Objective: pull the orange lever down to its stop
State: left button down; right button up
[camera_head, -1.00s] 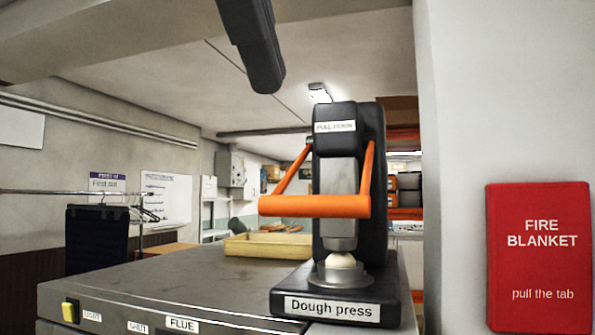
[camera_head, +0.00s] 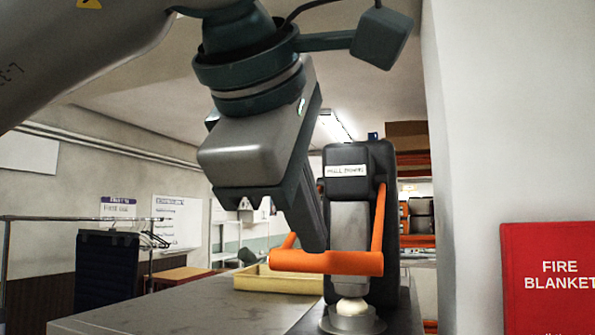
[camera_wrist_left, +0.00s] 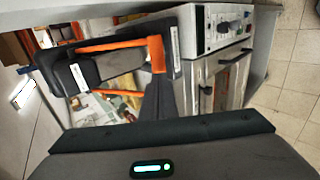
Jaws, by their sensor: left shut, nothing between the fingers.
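The orange lever (camera_head: 330,262) is a crossbar on two side arms, on the front of a black dough press (camera_head: 360,160). The bar hangs in front of the lower part of the grey ram (camera_head: 350,228), a little above a pale dough ball (camera_head: 350,306). My left gripper (camera_head: 314,247) comes down from the upper left, shut and empty. Its fingertips are at the top of the bar and look in contact with it. The lever bar (camera_wrist_left: 157,55) also shows in the left wrist view, just beyond the dark fingers (camera_wrist_left: 158,88). My right gripper is not in view.
The press stands on a grey metal top (camera_head: 180,308). A yellow tray (camera_head: 280,279) lies behind it to the left. A red fire blanket box (camera_head: 550,275) hangs on the wall at right. A clothes rail (camera_head: 60,218) stands at far left.

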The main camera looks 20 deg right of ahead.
aim_at(316, 264)
pick_arm(q)
jog(key=shift+x, duration=1.05)
pick_arm(e)
jog(key=shift+d+r, duration=0.15)
jog(key=shift+r, duration=0.3)
jog(key=shift+f, duration=0.15)
